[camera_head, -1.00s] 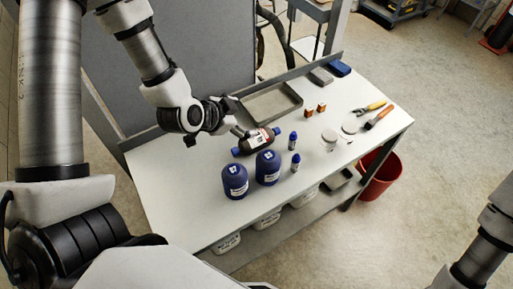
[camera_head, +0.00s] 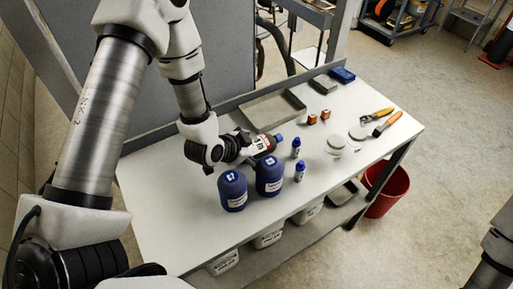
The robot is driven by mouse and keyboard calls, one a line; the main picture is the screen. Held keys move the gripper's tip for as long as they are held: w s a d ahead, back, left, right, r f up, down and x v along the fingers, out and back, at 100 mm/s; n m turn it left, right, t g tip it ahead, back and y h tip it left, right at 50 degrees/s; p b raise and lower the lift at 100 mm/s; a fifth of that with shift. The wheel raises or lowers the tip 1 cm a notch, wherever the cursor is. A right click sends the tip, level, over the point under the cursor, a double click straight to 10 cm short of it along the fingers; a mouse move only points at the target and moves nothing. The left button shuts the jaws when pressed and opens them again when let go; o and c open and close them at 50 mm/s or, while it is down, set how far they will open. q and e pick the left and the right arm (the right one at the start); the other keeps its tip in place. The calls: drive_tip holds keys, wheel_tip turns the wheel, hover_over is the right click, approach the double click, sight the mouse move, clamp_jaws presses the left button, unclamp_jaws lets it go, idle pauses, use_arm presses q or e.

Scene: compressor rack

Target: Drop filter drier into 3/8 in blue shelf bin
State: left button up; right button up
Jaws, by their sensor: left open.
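The gripper hides the cylinder's left end. I cannot make out a blue shelf bin for 3/8 in. White labelled bins (camera_head: 268,237) stand on the shelf under the table. My right gripper is out of view; only part of that arm shows at the lower right.
A grey tray (camera_head: 290,99) lies behind. A red bucket (camera_head: 389,192) stands on the floor at right.

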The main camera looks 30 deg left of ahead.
use_arm(q)
drive_tip(key=shift+x, duration=0.95)
drive_tip(key=shift+s+r, duration=0.1)
drive_tip(key=shift+r, duration=0.05)
drive_tip(key=c, duration=1.6)
